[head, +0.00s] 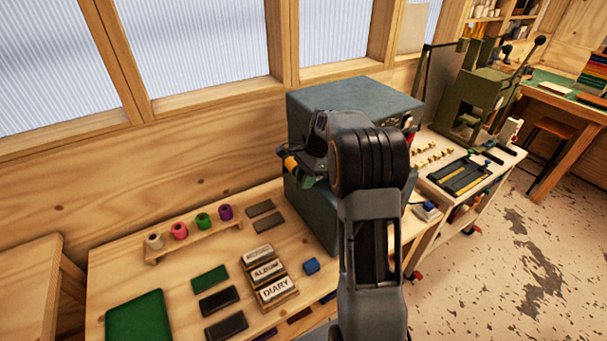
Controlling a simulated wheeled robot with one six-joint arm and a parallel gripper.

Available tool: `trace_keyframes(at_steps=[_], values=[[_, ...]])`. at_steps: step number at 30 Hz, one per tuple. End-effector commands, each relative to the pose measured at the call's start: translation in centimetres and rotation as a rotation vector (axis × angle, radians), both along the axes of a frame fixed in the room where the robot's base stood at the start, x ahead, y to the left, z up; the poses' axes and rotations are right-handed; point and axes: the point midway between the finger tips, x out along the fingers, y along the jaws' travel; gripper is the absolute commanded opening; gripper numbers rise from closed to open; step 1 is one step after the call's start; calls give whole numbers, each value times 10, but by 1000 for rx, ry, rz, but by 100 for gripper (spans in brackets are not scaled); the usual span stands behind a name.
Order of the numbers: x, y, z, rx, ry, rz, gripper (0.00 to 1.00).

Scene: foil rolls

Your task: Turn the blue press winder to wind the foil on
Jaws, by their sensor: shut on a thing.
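The blue press (345,94) is a large grey-blue box at the back of the bench, partly covered by my arm. My gripper (297,168) is at the left side of the press, turned toward it. It is shut on the winder, a small part with yellow-orange (290,162) and green showing at the jaws. Most of the winder and the contact are hidden by the gripper. The front of the press and any foil in it are hidden behind my arm.
A wooden rack (195,240) holds white, pink, green and purple foil rolls. A green machine (468,105) stands at right.

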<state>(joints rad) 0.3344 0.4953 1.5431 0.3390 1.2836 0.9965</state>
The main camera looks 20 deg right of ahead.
Motion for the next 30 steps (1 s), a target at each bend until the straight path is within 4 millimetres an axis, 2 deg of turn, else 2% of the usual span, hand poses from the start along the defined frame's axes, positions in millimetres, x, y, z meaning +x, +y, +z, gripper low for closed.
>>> trace_keyframes(at_steps=[11, 12, 19, 30], values=[[0, -1, 0, 42, 3, 1, 2], [0, -1, 0, 41, 3, 1, 28], [0, 0, 0, 41, 3, 1, 50], [1, 0, 7, 40, 1, 1, 51]])
